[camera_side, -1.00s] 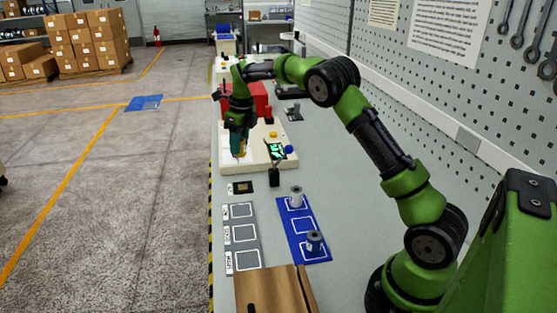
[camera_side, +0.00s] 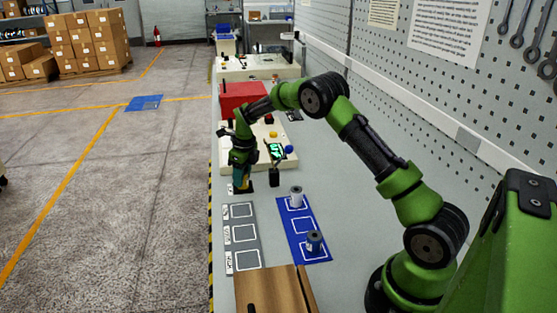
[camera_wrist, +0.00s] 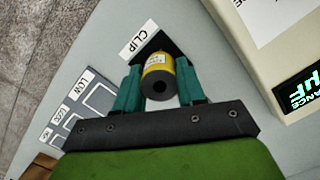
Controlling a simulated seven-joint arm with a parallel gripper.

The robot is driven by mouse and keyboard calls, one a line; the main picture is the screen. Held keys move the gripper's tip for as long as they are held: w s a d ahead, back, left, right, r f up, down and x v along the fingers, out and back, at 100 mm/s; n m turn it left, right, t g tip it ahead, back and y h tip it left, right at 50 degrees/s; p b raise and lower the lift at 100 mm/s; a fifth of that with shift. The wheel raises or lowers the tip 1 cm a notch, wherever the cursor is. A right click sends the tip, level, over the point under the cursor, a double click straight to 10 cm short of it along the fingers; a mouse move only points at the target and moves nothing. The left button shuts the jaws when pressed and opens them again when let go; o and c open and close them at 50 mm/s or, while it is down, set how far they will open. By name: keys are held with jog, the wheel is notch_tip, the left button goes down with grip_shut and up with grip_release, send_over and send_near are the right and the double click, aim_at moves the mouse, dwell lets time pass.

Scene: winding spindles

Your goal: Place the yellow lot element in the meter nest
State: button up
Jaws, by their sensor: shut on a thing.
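The yellow lot element (camera_wrist: 157,66) is a short cylinder with a pale label and a dark, holed end. My gripper (camera_wrist: 158,86) is shut on it, one teal finger on each side. In the side view, my gripper (camera_side: 241,182) is low over a dark pad (camera_side: 248,188), and a little yellow shows at its tip. In the wrist view the dark pad (camera_wrist: 178,46) lies behind the element, beside a CLIP label; I cannot tell if they touch. The cream meter (camera_side: 240,160) stands just behind, with a lit green display (camera_side: 277,150). I cannot make out its nest.
A grey mat (camera_side: 228,225) with several white-outlined squares lies in front. A blue mat (camera_side: 284,212) to its right holds a white spool (camera_side: 296,197) and a blue spool (camera_side: 314,241). A wooden box (camera_side: 268,290) stands nearest. A black post (camera_side: 274,177) stands right of my gripper.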

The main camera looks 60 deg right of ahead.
jog(key=shift+f, duration=0.1)
jog(key=o, duration=1.1)
jog(key=shift+c, duration=0.2)
